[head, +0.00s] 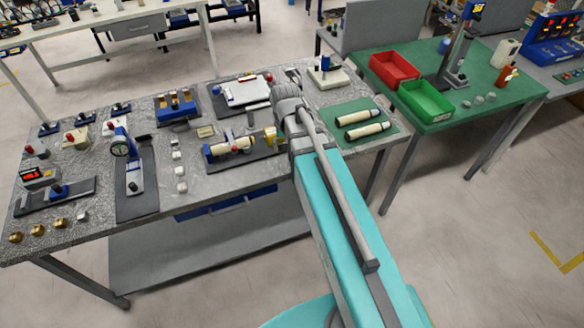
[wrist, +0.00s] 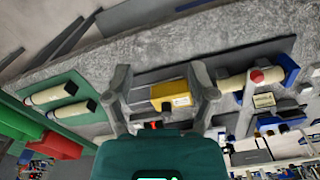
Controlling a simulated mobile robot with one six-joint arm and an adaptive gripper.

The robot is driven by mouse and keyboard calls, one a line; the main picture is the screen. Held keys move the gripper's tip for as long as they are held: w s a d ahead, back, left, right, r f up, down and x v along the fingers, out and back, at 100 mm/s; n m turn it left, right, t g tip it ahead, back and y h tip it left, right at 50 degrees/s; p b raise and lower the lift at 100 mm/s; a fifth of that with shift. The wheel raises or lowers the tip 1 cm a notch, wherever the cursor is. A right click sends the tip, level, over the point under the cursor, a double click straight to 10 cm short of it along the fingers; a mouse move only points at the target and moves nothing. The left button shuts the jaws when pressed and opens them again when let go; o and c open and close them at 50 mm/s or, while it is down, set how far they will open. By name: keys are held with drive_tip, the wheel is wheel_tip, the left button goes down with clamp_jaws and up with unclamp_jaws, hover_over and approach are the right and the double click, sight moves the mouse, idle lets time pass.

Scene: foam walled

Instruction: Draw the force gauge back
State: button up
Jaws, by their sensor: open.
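The force gauge appears to be the yellow block with a white label (wrist: 171,95) in the wrist view. It shows in the head view (head: 270,138) just left of my arm. It lies in line with a cream cylinder (wrist: 232,84) on a dark grey plate (wrist: 215,62). The cylinder sits by a blue block (wrist: 284,70) with a red knob. My gripper (wrist: 162,84) is open, with one finger on each side of the yellow block. A gap shows on the left; the right finger is close to its end, and contact cannot be told. The head view hides the fingertips behind my arm.
A green mat (head: 360,136) with two cream cylinders lies to the right. A white board (head: 245,92) and a blue fixture (head: 178,107) stand behind. Several small white blocks and a dial stand (head: 133,175) are to the left. Red and green bins (head: 426,101) stand on the neighbouring table.

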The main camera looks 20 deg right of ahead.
drive_tip(key=s+f+n+b, duration=0.1)
drive_tip(key=s+n, duration=0.1)
drive_tip(key=s, duration=0.5)
drive_tip(key=shift+s+a+f, duration=0.2)
wheel_tip(320, 180, up, 5)
drive_tip(key=n+p, duration=0.4)
drive_tip(key=p, duration=0.1)
hover_over(275, 132)
drive_tip(key=w+d, duration=0.1)
drive_tip(key=d, duration=0.2)
drive_tip(key=shift+w+a+r, duration=0.15)
drive_tip(key=shift+r, duration=0.05)
drive_tip(key=shift+f, duration=0.15)
wheel_tip(275, 132, down, 14)
drive_tip(key=b, duration=1.3)
drive_tip(key=shift+r+b, duration=0.25)
drive_tip(key=shift+b, duration=0.05)
clamp_jaws()
